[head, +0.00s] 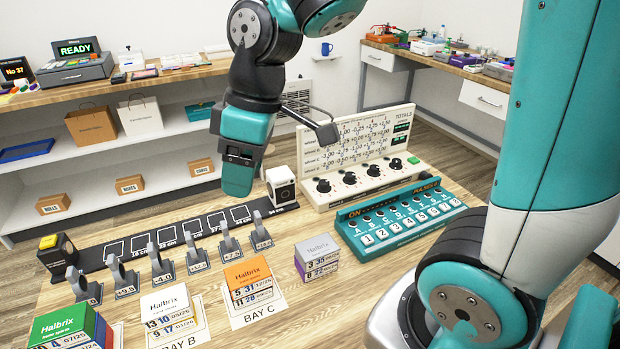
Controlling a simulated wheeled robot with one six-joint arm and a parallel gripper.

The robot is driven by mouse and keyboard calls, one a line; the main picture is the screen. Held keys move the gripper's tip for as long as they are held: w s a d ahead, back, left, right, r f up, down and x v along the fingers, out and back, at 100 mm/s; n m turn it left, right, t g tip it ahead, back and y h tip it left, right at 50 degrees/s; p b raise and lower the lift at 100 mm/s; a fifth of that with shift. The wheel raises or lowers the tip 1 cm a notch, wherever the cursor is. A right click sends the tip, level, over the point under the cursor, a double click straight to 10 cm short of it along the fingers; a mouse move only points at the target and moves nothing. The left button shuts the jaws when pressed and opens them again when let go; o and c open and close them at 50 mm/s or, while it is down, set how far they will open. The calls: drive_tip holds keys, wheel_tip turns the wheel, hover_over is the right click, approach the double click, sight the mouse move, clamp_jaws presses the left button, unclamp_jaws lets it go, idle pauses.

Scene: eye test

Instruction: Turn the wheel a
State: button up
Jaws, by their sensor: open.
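A cream panel (402,183) marked TOTALS stands on the wooden table, right of the middle. Its upper face carries rows of numbers with wheel labels at the left, too small to read surely. Several black round knobs sit along its lower front, the leftmost knob (323,186) nearest my gripper. I cannot tell which of them is wheel a. My gripper (238,188) is open and points down, left of the panel and apart from the knobs. Nothing shows between its fingers, whose gap is mostly hidden from this side.
A white block with a black dial (282,186) stands between my gripper and the panel. A teal switch box (400,222) lies in front. Boxes, including an orange-topped one (248,274), stand nearer.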

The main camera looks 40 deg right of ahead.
drive_tip(key=w+d+f+n+h+p, duration=0.1)
drive_tip(key=w+d+f+n, duration=0.15)
drive_tip(key=w+d, duration=0.95)
drive_tip(key=n+h+p, duration=0.2)
drive_tip(key=n, duration=0.3)
hover_over(324, 182)
wheel_tip(324, 182, down, 10)
drive_tip(key=f, duration=0.1)
drive_tip(key=shift+g, duration=0.4)
wheel_tip(324, 182, down, 16)
drive_tip(key=p, duration=0.3)
drive_tip(key=shift+p, duration=0.3)
drive_tip(key=c, duration=0.9)
